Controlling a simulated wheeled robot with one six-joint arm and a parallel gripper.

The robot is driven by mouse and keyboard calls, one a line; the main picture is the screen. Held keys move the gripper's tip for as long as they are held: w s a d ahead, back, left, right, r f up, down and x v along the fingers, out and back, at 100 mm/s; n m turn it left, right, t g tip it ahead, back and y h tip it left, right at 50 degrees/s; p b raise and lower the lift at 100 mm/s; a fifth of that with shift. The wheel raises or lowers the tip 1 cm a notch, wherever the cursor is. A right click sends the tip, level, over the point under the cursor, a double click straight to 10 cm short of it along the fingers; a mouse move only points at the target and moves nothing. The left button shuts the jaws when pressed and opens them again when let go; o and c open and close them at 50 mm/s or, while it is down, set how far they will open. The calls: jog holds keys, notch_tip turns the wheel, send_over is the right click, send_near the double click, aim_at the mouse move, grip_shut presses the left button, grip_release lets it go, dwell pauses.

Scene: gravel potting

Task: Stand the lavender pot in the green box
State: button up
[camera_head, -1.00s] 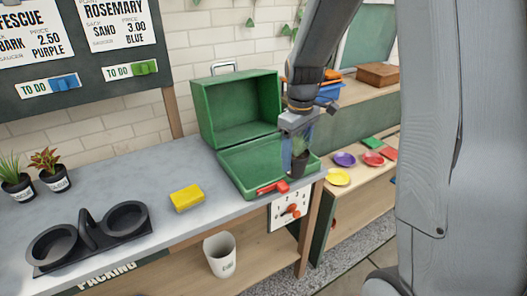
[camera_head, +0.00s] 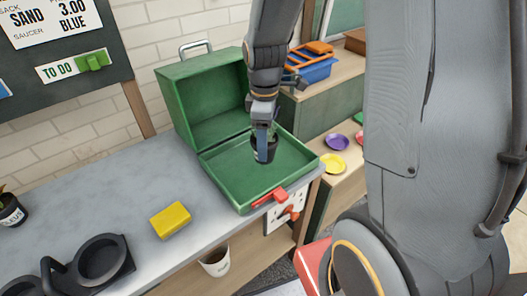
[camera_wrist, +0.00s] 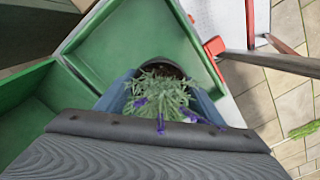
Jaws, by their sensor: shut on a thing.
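The green box (camera_head: 232,188) stands open on the bench, its lid tipped back toward the wall and a red latch (camera_head: 281,195) at its front. My gripper (camera_head: 264,150) is over the box's open tray and shut on the lavender pot (camera_head: 265,153), a small dark pot. The pot looks upright; I cannot tell whether its base touches the box floor. In the wrist view, the lavender's grey-green leaves and purple flowers (camera_wrist: 160,97) fill the space between the fingers, with the dark pot rim (camera_wrist: 163,66) behind them and the green box wall (camera_wrist: 205,75) close by.
A yellow sponge-like block (camera_head: 170,220) lies left of the box. A black two-ring holder (camera_head: 100,262) and a potted plant (camera_head: 11,210) are further left. Coloured saucers (camera_head: 334,163) lie on the shelf at right. A white bin (camera_head: 215,262) stands below the bench.

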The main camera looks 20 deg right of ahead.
jog(key=shift+f+p, duration=0.35)
jog(key=shift+f, duration=2.15)
jog(key=shift+f, duration=0.15)
jog(key=o, duration=1.3)
notch_tip(320, 180, up, 12)
jog(key=shift+r+b, duration=0.1)
jog(key=shift+b, duration=0.9)
jog(key=shift+s+f+m+t, duration=0.15)
jog(key=shift+s+f+m, duration=0.5)
jog(key=shift+s+m, duration=1.2)
jog(key=shift+s+f+m+t, duration=0.2)
jog(key=shift+s+f+m, duration=0.45)
jog(key=shift+s+m, duration=1.2)
jog(key=shift+s+f+m+t, duration=0.15)
jog(key=shift+s+f+m, duration=0.7)
jog(key=shift+m, duration=1.75)
jog(key=shift+s+r, duration=0.15)
jog(key=shift+r, duration=0.1)
